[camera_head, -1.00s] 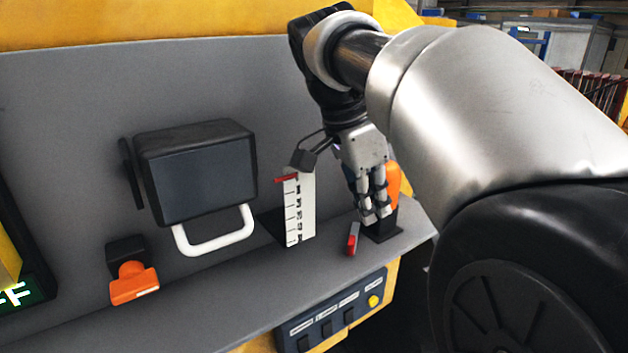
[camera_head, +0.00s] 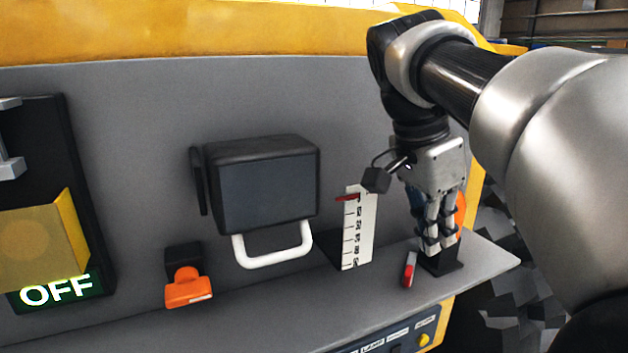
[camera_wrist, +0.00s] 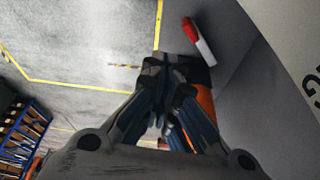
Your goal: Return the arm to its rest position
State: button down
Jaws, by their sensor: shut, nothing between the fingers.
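My gripper (camera_head: 437,236) hangs fingers down at the right end of the grey panel's ledge, with its fingers together and nothing held. It is in front of an orange part (camera_head: 461,207) on a black base (camera_head: 441,262) and partly hides both. I cannot tell whether the fingers touch them. In the wrist view my gripper (camera_wrist: 165,75) shows its fingertips closed together, with the orange part (camera_wrist: 206,102) just beside them. My arm reaches in from the right side of the head view.
A red-and-white lever (camera_head: 409,270) stands just left of my gripper. Further left are a white scale (camera_head: 360,230), a dark screen (camera_head: 268,192) with a white handle (camera_head: 272,259), an orange knob (camera_head: 188,288) and a lit OFF sign (camera_head: 55,291). Open floor (camera_wrist: 75,45) shows in the wrist view.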

jog(key=s+a+f+n+t+y+b, duration=0.1)
jog(key=s+f+n+b, duration=0.4)
jog(key=f, duration=0.9)
jog(key=s+a+f+n+t+y+b, duration=0.1)
jog(key=s+a+f+n+b, duration=0.2)
jog(key=f+b, duration=0.6)
jog(key=s+a+f+n+t+y+b, duration=0.1)
jog(key=s+f+n+b, duration=0.6)
jog(key=f, duration=1.2)
jog(key=s+a+t, duration=0.1)
jog(key=s, duration=0.1)
jog(key=shift+s+a+f+y, duration=0.25)
jog(key=shift+s+a+y, duration=0.05)
